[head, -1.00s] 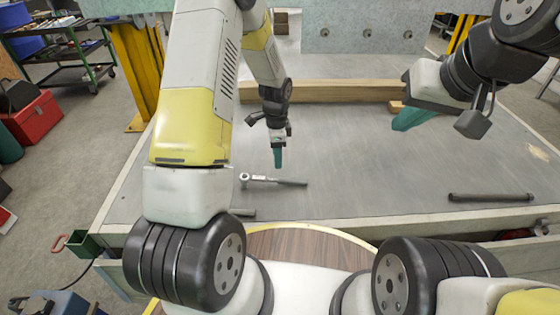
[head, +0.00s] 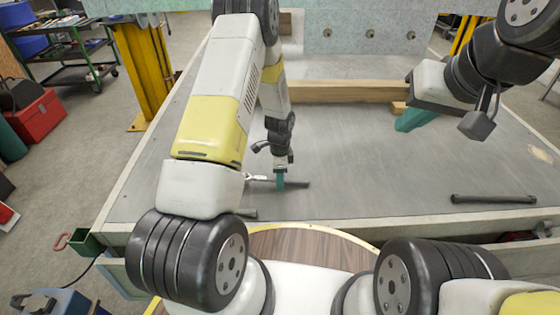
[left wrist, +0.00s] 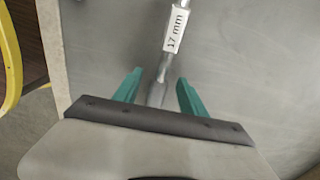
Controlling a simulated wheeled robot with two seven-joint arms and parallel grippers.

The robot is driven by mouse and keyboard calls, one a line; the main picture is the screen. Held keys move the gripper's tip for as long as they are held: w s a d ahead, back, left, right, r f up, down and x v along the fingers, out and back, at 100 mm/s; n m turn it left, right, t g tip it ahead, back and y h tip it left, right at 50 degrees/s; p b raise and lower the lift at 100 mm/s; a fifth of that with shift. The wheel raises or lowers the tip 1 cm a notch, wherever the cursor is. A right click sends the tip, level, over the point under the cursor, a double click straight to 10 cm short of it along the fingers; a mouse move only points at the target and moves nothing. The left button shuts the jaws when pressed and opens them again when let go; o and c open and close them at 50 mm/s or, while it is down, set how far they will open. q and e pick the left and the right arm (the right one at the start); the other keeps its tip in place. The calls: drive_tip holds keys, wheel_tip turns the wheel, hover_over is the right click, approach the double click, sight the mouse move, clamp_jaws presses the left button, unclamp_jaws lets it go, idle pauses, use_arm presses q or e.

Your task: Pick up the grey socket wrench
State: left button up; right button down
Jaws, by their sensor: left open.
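The grey socket wrench (head: 262,179) lies on the grey table, its dark handle (head: 300,184) pointing right in the head view. Its head end is partly hidden by my left arm. In the left wrist view, the wrench shaft with a "17 mm" label (left wrist: 177,30) runs between the two green fingers. My left gripper (head: 281,180) is down at the wrench. In the left wrist view my left gripper (left wrist: 160,92) is open, one finger on each side of the shaft, with gaps visible. My right gripper (head: 412,119) is raised at the right, away from the wrench; its finger opening is unclear.
A dark bar (head: 493,198) lies at the table's right front. A wooden beam (head: 340,91) crosses the back of the table (head: 380,160). Another dark piece (head: 243,214) shows partly behind my left arm.

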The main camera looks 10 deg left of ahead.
use_arm(q)
clamp_jaws()
idle(1.3)
